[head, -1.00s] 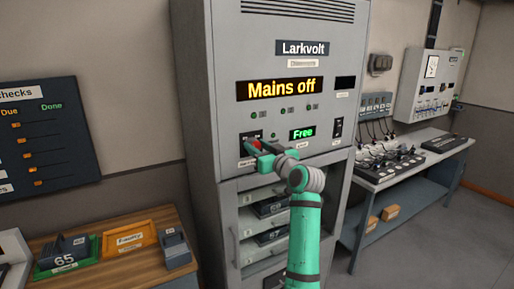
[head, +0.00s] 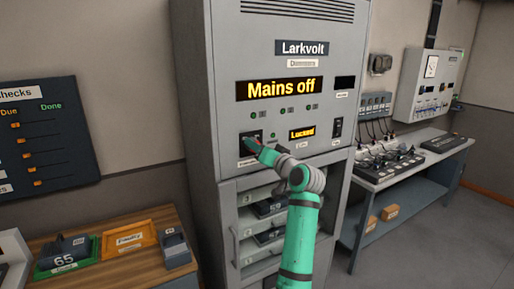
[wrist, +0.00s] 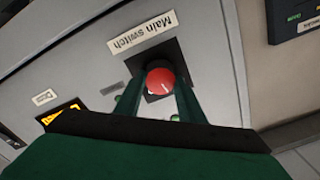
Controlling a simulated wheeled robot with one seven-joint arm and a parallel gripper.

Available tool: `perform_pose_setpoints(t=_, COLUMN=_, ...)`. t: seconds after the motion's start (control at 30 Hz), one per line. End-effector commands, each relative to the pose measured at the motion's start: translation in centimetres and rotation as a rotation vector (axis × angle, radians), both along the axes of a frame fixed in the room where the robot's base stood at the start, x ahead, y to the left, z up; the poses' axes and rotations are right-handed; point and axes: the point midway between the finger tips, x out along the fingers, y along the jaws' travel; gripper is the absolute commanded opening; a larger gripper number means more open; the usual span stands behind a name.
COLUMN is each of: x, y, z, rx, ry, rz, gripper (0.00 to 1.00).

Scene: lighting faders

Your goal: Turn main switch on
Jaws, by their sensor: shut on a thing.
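The main switch is a red round knob (wrist: 160,81) on a black plate (wrist: 147,62) under a "Main switch" label (wrist: 142,34) in the wrist view. My gripper (wrist: 158,88) is shut on the red knob, one finger on each side. In the head view my gripper (head: 258,149) is at the black switch plate (head: 246,140) on the grey Larkvolt cabinet (head: 205,120) and hides most of the knob. The large display (head: 280,89) reads "Mains off". The small display (head: 302,132) reads "Locked".
A black rocker switch (head: 337,129) is right of the small display. Open shelves with numbered modules (head: 275,207) lie below. A wooden table (head: 150,272) with trays is at the left, and a bench (head: 385,180) with devices is at the right.

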Motion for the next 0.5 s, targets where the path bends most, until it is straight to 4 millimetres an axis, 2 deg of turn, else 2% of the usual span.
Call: perform_pose_setpoints(t=0.5, x=0.07, y=-0.15, z=-0.17, rx=0.425, ry=0.246, rz=0.0, gripper=0.13)
